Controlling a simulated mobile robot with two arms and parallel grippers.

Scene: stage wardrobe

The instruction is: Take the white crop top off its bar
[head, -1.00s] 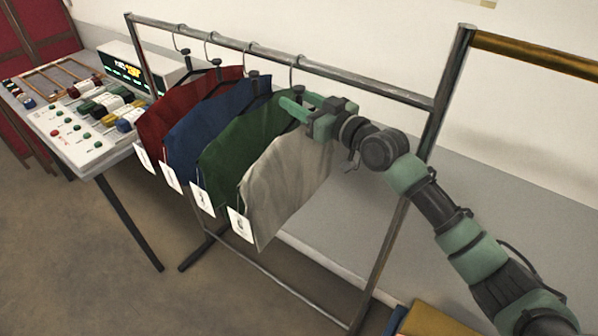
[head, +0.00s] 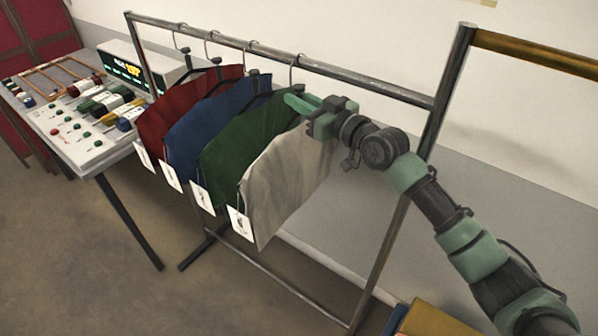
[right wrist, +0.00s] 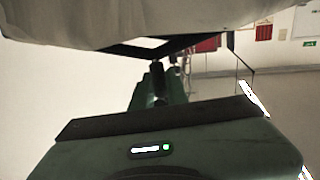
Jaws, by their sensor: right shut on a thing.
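The white crop top (head: 285,185) hangs at the near right end of the row, on a dark hanger whose hook (head: 293,68) is over the bar (head: 350,82). My right gripper (head: 302,103) is at the top of this garment and is shut on its hanger, just below the hook. The fingertips are partly hidden in the head view. In the right wrist view the pale cloth (right wrist: 120,20) fills the top, with the dark hanger (right wrist: 150,47) below it and my gripper's fingers (right wrist: 158,85) at the hanger's middle. My left gripper is not in view.
Green (head: 235,140), blue (head: 210,120) and red (head: 180,108) garments hang close on the left, with white tags. The rack's right post (head: 440,110) stands beside my right arm. A table with a control panel (head: 75,130) is at the left. A brass-coloured rail (head: 530,52) is at the right.

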